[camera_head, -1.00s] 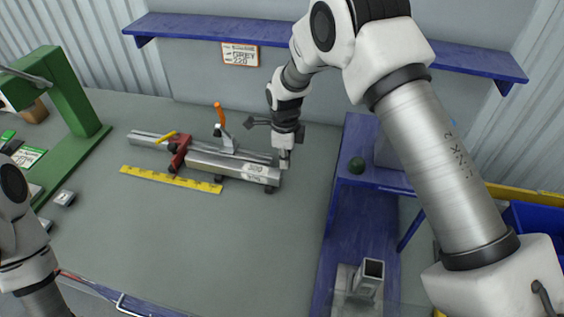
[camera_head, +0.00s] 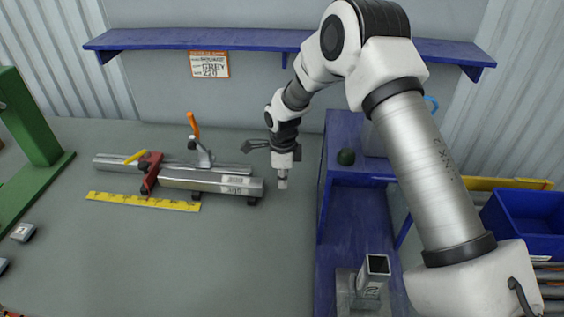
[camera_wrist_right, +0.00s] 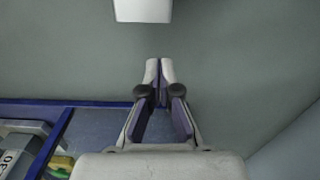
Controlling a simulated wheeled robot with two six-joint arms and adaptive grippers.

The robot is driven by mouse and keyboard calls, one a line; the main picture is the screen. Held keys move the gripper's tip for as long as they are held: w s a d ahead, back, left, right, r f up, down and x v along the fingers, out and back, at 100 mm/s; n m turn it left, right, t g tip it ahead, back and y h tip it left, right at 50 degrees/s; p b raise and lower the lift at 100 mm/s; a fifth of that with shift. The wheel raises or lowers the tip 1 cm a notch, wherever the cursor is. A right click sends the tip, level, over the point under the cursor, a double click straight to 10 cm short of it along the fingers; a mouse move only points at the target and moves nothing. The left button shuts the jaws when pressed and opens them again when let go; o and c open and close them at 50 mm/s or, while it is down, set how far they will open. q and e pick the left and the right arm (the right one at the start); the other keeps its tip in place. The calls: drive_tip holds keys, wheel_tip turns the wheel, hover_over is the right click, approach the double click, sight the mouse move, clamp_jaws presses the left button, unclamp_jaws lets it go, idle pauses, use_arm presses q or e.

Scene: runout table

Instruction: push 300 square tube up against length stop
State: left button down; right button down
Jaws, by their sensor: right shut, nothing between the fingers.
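The silver square tube (camera_head: 207,181), with a pale label near its right end, lies left to right on the bench. The red length stop (camera_head: 151,172) stands at its left end; I cannot tell whether they touch. My right gripper (camera_head: 283,184) points down just past the tube's right end, with a small gap visible between them. It is shut and empty; its closed fingers also show in the right wrist view (camera_wrist_right: 159,72). A pale block at the top there may be the tube's end. My left gripper is out of view.
A grey rail (camera_head: 120,163) and an orange-handled clamp (camera_head: 197,140) lie behind the tube. A yellow ruler (camera_head: 143,202) lies in front. A blue stand (camera_head: 337,225) is to the right, a blue shelf (camera_head: 250,39) above.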

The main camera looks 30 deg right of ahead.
sight(257, 179)
drive_tip(key=w+a, duration=0.1)
drive_tip(key=w+a+p, duration=0.1)
drive_tip(key=shift+a+f, duration=0.1)
drive_tip(key=shift+a, duration=0.55)
drive_tip(key=shift+w+d, duration=0.1)
drive_tip(key=w+a, duration=0.1)
drive_tip(key=a, duration=0.1)
drive_tip(key=shift+w+a, duration=0.4)
drive_tip(key=shift+d, duration=0.1)
